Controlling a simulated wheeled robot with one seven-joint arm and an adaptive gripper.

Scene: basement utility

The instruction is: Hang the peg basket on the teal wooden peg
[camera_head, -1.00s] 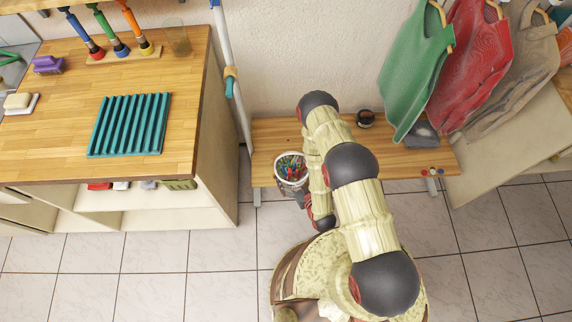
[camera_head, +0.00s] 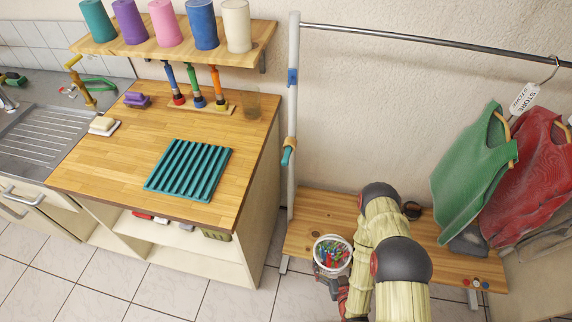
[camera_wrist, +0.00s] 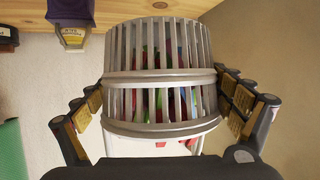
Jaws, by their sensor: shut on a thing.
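The peg basket (camera_head: 332,243) is a light round basket filled with colourful pegs. In the wrist view it is a grey slatted basket (camera_wrist: 160,80), with pegs showing between the slats. My gripper (camera_wrist: 160,92) is shut on it, with a jointed finger on either side. In the head view the basket is upright at the front left of the wooden bench, and my gripper (camera_head: 332,272) is mostly hidden below it. A teal peg (camera_head: 287,156) sticks out from a tan collar on the white upright post, up and left of the basket and apart from it.
The wooden bench (camera_head: 320,207) stands below the post. A counter (camera_head: 110,170) with a teal ribbed rack (camera_head: 188,169) is at left. A blue collar (camera_head: 292,77) is higher on the post. Green (camera_head: 475,175) and red (camera_head: 525,165) garments hang at right. Wall space between is clear.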

